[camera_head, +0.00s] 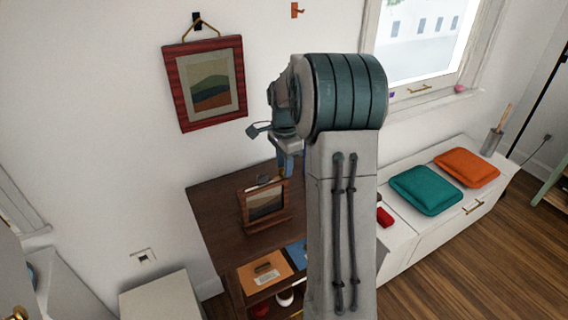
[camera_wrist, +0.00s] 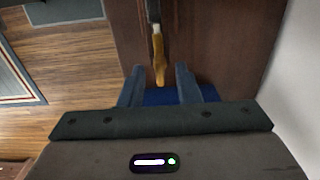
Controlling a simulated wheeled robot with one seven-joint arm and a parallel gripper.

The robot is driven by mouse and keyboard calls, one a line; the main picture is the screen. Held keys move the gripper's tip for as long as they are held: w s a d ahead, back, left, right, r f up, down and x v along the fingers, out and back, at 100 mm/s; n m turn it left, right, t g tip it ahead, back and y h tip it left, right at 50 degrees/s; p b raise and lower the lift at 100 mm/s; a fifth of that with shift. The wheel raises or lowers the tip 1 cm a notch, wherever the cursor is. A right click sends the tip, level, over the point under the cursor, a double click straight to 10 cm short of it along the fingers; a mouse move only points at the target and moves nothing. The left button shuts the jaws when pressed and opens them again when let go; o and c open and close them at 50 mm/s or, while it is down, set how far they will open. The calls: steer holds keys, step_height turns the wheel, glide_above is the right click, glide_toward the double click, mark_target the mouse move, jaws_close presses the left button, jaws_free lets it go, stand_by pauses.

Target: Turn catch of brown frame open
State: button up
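The brown frame (camera_head: 243,212) stands upright on the dark wooden cabinet, its landscape picture facing out. My gripper (camera_head: 287,172) is above and behind the frame's right side in the head view, pointing down and partly hidden by my arm. In the wrist view my gripper (camera_wrist: 158,84) shows two blue fingers spread apart. A narrow tan and black piece (camera_wrist: 158,52) runs down to the gap between them. I cannot tell if it is part of the frame, or if the fingers touch it. I cannot make out the catch.
Teal (camera_head: 427,189) and orange (camera_head: 467,167) cushions lie on the white bench at right. Wooden floor is open in front.

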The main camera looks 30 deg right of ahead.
jaws_close()
steer(key=shift+n, duration=0.3)
steer(key=n, duration=0.6)
steer(key=shift+w, duration=0.1)
steer(key=n, duration=0.5)
steer(key=shift+n, duration=0.4)
steer(key=n, duration=0.5)
steer(key=shift+a, duration=0.1)
steer(key=shift+n, duration=0.4)
